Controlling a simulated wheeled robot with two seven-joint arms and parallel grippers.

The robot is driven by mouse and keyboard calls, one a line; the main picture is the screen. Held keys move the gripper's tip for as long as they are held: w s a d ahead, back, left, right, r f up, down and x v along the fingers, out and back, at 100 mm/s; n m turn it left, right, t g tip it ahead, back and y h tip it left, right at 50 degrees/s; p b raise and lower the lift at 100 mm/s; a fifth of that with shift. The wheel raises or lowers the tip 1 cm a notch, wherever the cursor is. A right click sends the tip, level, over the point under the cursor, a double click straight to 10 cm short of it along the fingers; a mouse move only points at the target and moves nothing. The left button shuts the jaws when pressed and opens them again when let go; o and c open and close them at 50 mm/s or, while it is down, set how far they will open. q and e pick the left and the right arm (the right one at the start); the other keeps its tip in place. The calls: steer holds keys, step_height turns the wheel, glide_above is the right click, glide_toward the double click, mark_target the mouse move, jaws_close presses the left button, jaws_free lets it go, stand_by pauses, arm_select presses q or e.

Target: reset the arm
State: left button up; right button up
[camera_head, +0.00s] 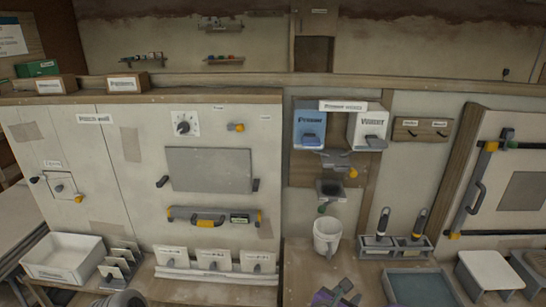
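My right gripper (337,294) shows at the bottom edge, right of centre, as a small dark shape with purple parts. It is in front of the work surface, below a white mug-like container (327,236), and looks apart from it. The frame cuts off its lower part, and I cannot tell whether its fingers are open or shut. No object shows clearly in it. A grey rounded part at the bottom left looks like part of my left arm; the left gripper itself does not show.
A wall panel with a dial (185,124) and a yellow-ended handle bar (213,216) stands behind. A white bin (64,257) is at the left. A tool holder (394,246), a blue-grey tray (421,287) and a white stand (488,273) crowd the right side.

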steer(key=a+f+n+g+y+b, duration=0.3)
steer(key=f+n+y, duration=0.4)
steer(key=f+n, duration=1.6)
arm_select(q)
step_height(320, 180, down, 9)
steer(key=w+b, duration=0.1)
steer(key=b, duration=0.4)
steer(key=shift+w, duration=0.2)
arm_select(e)
steer(key=s+a+f+n+g+y, duration=0.3)
steer(key=s+f+n, duration=0.6)
steer(key=s+a+f+n+g+y, duration=0.2)
steer(key=s+a+f+n+g, duration=0.1)
steer(key=s+f+n, duration=0.6)
steer(key=shift+f+y, duration=0.3)
steer(key=shift+y, duration=0.1)
